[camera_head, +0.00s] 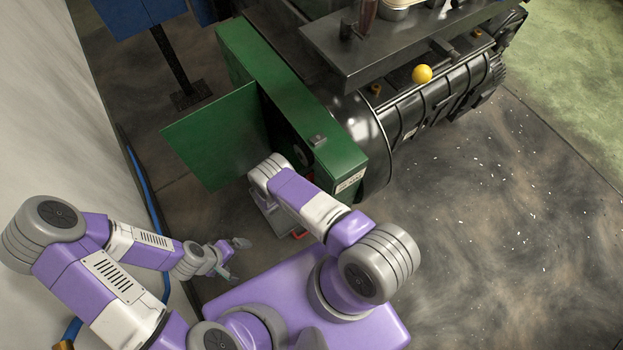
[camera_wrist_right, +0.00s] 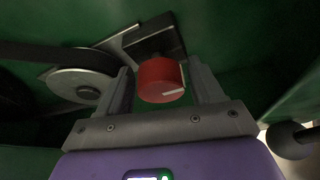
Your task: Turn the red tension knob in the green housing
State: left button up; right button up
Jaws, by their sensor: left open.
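The green housing (camera_head: 290,110) stands at the upper middle of the head view, its green door (camera_head: 215,135) swung open to the left. The red tension knob (camera_wrist_right: 161,80) shows in the right wrist view, with a pale line on its face, below a dark block. My right gripper (camera_wrist_right: 163,84) is open, one finger on each side of the knob, with a narrow gap at both sides. In the head view that gripper and the knob are hidden by my arm and the housing. My left gripper (camera_head: 235,260) is open and empty, low at the left.
A grey pulley wheel with a dark belt (camera_wrist_right: 80,84) is left of the knob. A dark round ball-like part (camera_wrist_right: 291,140) is at lower right. A black machine with a dark shelf (camera_head: 400,45) and a yellow ball (camera_head: 422,74) adjoins the housing. Floor to the right is clear.

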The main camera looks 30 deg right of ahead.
jog(key=c, duration=0.7)
jog(key=shift+c, duration=0.2)
jog(key=m+t, duration=0.2)
jog(key=m, duration=0.1)
jog(key=shift+m+t+h, duration=0.4)
jog(key=shift+m+t, duration=0.6)
jog(key=shift+m, duration=0.6)
jog(key=o, duration=1)
jog(key=shift+c, duration=0.2)
